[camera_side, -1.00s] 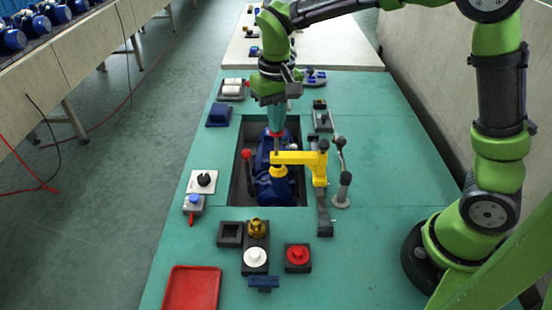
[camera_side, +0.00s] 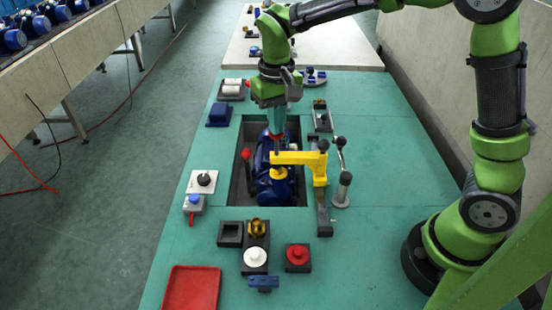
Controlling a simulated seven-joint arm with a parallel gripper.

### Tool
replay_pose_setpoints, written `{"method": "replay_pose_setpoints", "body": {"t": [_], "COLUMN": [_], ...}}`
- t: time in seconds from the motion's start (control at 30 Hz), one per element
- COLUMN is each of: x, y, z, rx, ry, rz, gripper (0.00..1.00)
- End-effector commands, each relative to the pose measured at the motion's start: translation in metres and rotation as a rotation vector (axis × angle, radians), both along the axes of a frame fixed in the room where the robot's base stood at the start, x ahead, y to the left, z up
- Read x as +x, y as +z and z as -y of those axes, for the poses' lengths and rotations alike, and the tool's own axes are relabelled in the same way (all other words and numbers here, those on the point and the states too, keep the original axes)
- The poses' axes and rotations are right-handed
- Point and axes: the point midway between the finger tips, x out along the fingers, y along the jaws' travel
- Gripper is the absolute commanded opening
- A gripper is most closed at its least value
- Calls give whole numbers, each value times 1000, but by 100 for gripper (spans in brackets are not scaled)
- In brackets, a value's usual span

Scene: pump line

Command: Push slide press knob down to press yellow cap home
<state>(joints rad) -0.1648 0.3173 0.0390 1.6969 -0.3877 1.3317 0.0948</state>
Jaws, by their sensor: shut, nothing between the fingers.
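The yellow slide press arm (camera_side: 298,157) reaches left from its bracket (camera_side: 320,168) over the recess. Its left end stands above a blue pump (camera_side: 270,188) lying in the recess. The yellow cap (camera_side: 278,174) is on top of the pump, directly under the press end. My gripper (camera_side: 277,136) is shut and empty, pointing down at the left end of the press arm. Its fingertips cover the press knob, so I cannot tell whether they touch it. I also cannot tell how deep the cap sits.
A red-knobbed lever (camera_side: 246,156) rises at the recess's left side. Toward the front are a red button block (camera_side: 298,256), a white knob (camera_side: 255,257) and a red tray (camera_side: 192,290).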

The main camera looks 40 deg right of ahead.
Motion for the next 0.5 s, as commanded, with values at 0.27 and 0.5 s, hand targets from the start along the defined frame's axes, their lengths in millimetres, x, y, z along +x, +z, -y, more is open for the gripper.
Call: {"method": "replay_pose_setpoints", "body": {"t": [0.27,0.5], "x": [0,0], "y": [10,28], "z": [0,0], "rx": [0,0], "ry": [1,0], "rz": [1,3], "gripper": [0,0]}}
